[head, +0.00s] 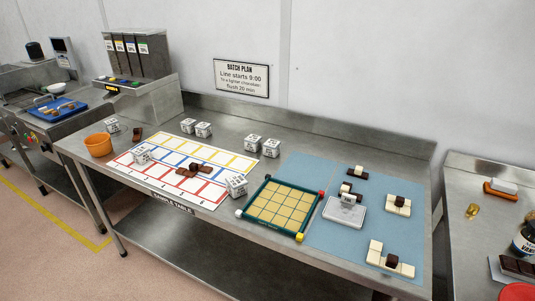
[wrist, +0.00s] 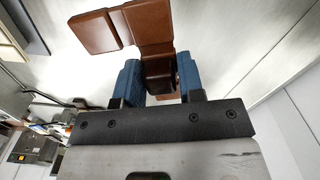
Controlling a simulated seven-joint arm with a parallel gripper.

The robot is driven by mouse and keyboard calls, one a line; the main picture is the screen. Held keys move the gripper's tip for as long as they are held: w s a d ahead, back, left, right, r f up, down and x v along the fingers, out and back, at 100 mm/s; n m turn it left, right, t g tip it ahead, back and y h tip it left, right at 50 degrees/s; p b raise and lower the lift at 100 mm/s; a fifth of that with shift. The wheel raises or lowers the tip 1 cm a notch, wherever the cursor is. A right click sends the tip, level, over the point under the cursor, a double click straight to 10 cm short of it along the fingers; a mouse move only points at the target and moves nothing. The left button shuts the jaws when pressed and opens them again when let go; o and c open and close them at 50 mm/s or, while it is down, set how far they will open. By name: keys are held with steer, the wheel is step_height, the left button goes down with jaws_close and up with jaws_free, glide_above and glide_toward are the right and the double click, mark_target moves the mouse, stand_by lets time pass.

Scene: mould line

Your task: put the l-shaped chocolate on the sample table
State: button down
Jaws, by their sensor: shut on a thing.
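My gripper (wrist: 159,78) is shut on a brown chocolate (wrist: 150,25) made of joined square blocks. One block lies between the blue fingers; others reach up and to the left, so it looks L-shaped. Part of it is hidden by the fingers. My gripper and this chocolate are not visible in the head view. The sample table (head: 228,127) is the long steel table in the head view, with its name on the front edge. How far the chocolate is from it I cannot tell.
The sample table bears a white printed sheet (head: 150,172) with brown pieces (head: 187,173), several white cubes (head: 236,186), an orange bowl (head: 98,146), a green-framed grid board (head: 281,205) and a blue mat (head: 325,240) with cream and dark pieces. Bare steel shows along its back.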

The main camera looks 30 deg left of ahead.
steer(key=shift+r, duration=0.1)
step_height(320, 180, up, 5)
steer(key=shift+r, duration=0.1)
steer(key=s+a+r+n, duration=0.2)
steer(key=a+n, duration=0.1)
steer(key=a, duration=0.8)
steer(key=s+a+r+n, duration=0.15)
steer(key=a+n, duration=0.25)
steer(key=a, duration=0.6)
steer(key=s+a+r+n, duration=0.1)
steer(key=s+a+n, duration=0.2)
steer(key=a, duration=0.8)
steer(key=s+a+n, duration=0.9)
steer(key=s+a, duration=0.6)
steer(key=a, duration=0.5)
steer(key=s+a+f+n, duration=0.2)
steer(key=s+a+n, duration=0.2)
steer(key=s, duration=0.6)
steer(key=s+a+f+n, duration=0.1)
steer(key=s+a+n, duration=0.35)
steer(key=s, duration=0.55)
steer(key=s+a+f+n, duration=0.2)
steer(key=s+a+n, duration=0.25)
steer(key=s, duration=0.45)
step_height(320, 180, down, 10)
steer(key=shift+d+r, duration=0.15)
steer(key=shift+d, duration=0.15)
